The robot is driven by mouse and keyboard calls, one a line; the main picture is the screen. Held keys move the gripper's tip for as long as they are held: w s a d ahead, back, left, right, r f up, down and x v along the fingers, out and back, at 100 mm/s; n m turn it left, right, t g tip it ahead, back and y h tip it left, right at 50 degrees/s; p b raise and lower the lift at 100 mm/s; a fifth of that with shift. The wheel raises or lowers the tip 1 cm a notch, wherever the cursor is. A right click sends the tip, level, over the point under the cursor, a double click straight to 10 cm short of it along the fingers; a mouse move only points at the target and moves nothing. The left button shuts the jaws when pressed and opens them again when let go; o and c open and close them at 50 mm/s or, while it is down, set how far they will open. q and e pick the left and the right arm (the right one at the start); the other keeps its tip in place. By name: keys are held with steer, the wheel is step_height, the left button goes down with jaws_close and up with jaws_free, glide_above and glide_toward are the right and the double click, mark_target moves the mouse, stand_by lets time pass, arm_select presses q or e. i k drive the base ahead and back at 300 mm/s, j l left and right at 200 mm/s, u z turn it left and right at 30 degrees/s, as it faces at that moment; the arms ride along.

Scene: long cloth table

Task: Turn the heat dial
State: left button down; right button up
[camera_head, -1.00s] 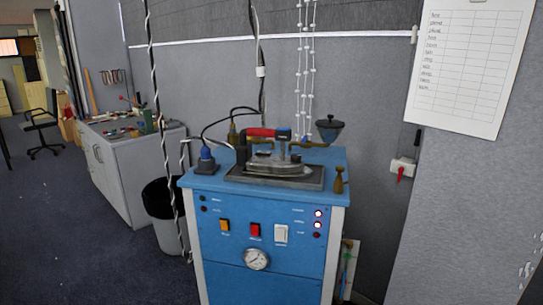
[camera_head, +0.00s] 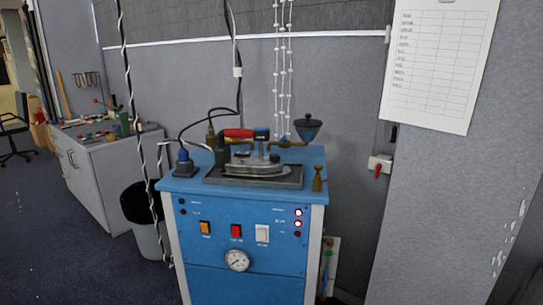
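A blue steam ironing station (camera_head: 200,275) stands in the middle of the head view. Its front panel has a round white gauge-like dial (camera_head: 237,260) low in the middle. Above it are an orange switch (camera_head: 205,227), a red switch (camera_head: 236,231) and a white switch (camera_head: 262,233). Several small lights (camera_head: 298,212) glow at the panel's right. A metal iron (camera_head: 252,165) with a red handle rests on a dark plate (camera_head: 290,178) on top. I cannot tell for sure which part is the heat dial. Neither gripper is in view.
A blue plug fitting (camera_head: 185,166), a dark funnel (camera_head: 308,128) and a brass knob (camera_head: 318,180) stand on the station's top. A grey wall with a paper sheet (camera_head: 440,65) stands at the right. Open carpet lies at the left.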

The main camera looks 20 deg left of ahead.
mark_target(275, 158)
steer(key=u, duration=1.65)
steer(key=i+j+u, duration=0.1)
steer(key=u, duration=0.9)
steer(key=i+u, duration=0.15)
steer(key=u, duration=0.35)
steer(key=i+u, duration=0.1)
steer(key=u, duration=0.4)
steer(key=i+l+u, duration=0.1)
steer(key=i+l, duration=0.15)
steer(key=i, duration=0.1)
